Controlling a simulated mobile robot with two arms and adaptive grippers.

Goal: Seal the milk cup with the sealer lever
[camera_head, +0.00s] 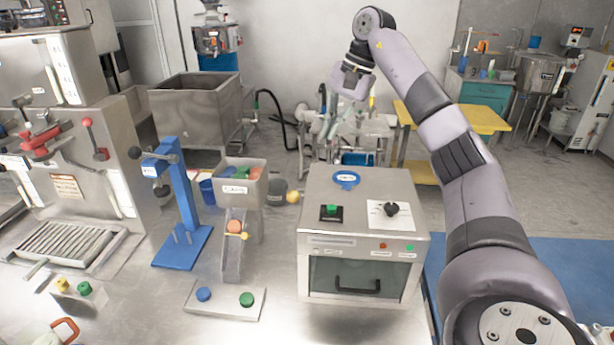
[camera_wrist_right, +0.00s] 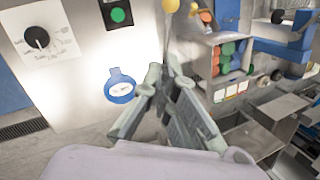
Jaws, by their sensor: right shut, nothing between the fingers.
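My right gripper (camera_head: 342,125) hangs in the air behind the steel box, far from the blue stand. In the right wrist view its fingers (camera_wrist_right: 171,75) are closed together with nothing between them. I cannot make out a milk cup in either view. My left gripper is not in view.
A steel box (camera_head: 362,228) with knob, buttons and a blue round tag (camera_head: 347,179) stands right of a small hopper (camera_head: 241,187). A coffee machine (camera_head: 70,165) fills the left. Green and blue buttons sit on a front plate (camera_head: 222,307). The counter front is mostly clear.

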